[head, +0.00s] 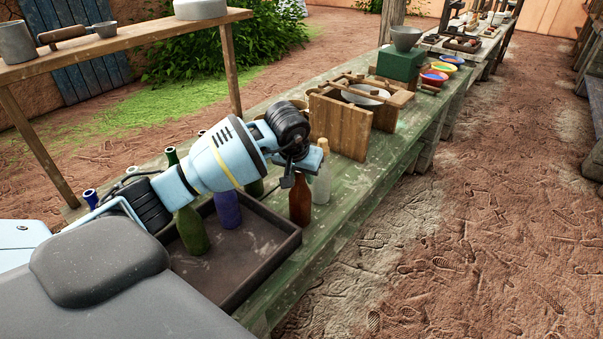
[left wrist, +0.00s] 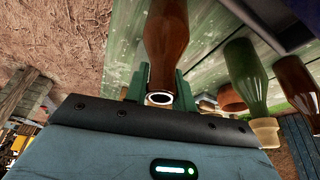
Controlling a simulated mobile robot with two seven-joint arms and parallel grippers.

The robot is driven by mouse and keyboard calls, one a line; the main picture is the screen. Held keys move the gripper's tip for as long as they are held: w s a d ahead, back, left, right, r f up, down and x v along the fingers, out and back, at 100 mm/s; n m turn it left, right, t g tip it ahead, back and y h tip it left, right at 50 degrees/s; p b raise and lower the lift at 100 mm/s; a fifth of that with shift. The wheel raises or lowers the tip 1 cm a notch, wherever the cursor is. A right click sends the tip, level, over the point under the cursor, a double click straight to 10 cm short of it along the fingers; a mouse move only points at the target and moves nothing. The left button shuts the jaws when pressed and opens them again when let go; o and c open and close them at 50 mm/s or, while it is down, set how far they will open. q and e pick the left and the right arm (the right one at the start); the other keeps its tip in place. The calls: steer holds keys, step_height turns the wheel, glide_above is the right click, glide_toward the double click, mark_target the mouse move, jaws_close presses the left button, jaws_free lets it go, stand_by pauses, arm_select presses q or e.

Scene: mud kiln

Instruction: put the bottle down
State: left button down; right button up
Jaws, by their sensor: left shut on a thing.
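My left gripper (head: 301,172) is shut on the neck of a brown bottle (head: 300,205), beside the right corner of the dark tray. The bottle looks upright, its base at or just above the green table (head: 262,325); I cannot tell if it touches. In the left wrist view the brown bottle (left wrist: 166,38) sits between the green fingers of my gripper (left wrist: 160,86), its mouth facing the camera. A pale bottle (head: 322,183) stands close to its right. My right gripper is not in view.
The dark tray (head: 285,246) holds a green bottle (head: 192,230) and a blue-purple bottle (head: 228,208). A wooden box frame (head: 338,127) stands behind on the table. A green box (head: 400,64) and colored bowls (head: 435,77) are farther along. The table strip near the front edge is clear.

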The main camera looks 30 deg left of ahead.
arm_select(q)
steer(key=shift+f, duration=0.1)
steer(key=c, duration=1.2)
jaws_free()
steer(key=shift+o, duration=0.2)
steer(key=shift+r, duration=0.35)
steer(key=v, duration=1.1)
steer(key=shift+s+r, duration=0.2)
steer(key=shift+r, duration=0.05)
steer(key=shift+d+f, duration=0.1)
